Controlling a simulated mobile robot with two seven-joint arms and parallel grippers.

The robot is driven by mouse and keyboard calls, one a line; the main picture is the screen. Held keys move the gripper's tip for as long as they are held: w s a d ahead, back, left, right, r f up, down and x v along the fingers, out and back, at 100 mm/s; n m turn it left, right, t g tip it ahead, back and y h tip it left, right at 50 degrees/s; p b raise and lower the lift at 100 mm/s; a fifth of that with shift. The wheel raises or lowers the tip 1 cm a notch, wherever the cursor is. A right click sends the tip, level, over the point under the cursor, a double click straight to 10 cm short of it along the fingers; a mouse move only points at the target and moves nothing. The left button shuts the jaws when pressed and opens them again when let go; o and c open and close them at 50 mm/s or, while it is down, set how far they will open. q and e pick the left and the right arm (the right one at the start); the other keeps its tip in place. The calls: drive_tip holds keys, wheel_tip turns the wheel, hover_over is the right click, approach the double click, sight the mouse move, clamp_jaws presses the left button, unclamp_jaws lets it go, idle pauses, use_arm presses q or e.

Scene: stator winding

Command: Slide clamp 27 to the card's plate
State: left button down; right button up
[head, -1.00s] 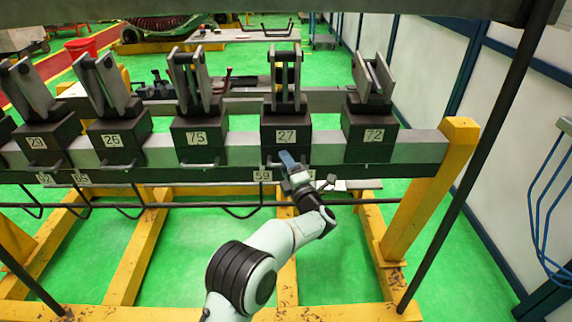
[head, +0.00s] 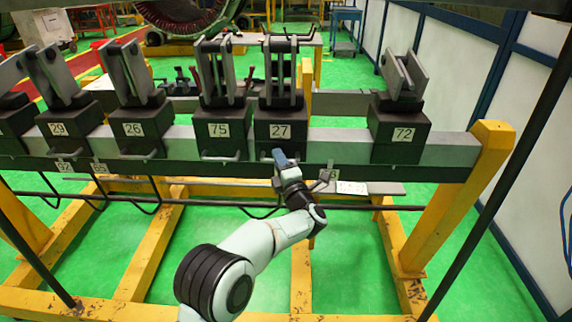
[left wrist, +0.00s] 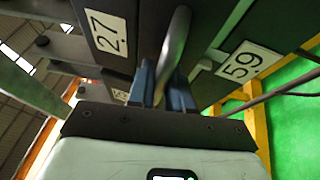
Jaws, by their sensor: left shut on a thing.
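Clamp 27 (head: 280,130) is a dark block with two upright grey jaws, sitting on the grey rail right beside clamp 75, with almost no gap. Its number label (left wrist: 105,32) also shows in the left wrist view. My left gripper (head: 281,158) is at the front of clamp 27; its blue fingers (left wrist: 162,88) are shut on the clamp's curved handle (left wrist: 174,45). Plate 59 (left wrist: 238,63) is on the rail face in the left wrist view, near the handle. A white card (head: 352,187) lies below the rail; its writing is too small to read. My right gripper is out of view.
Clamp 75 (head: 223,130) stands close on the left of clamp 27, with clamps 26 (head: 135,130) and 29 (head: 60,131) farther left. Clamp 72 (head: 402,133) stands to the right across a stretch of bare rail (head: 340,146). A yellow post (head: 480,165) ends the rail.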

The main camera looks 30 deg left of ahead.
use_arm(q)
drive_tip(key=shift+w+d, duration=0.3)
drive_tip(key=shift+d, duration=0.2)
drive_tip(key=c, duration=1.1)
unclamp_jaws()
drive_tip(key=v, duration=1.3)
drive_tip(key=shift+s+d+b, duration=0.1)
drive_tip(key=shift+s+b, duration=0.1)
drive_tip(key=shift+b, duration=0.15)
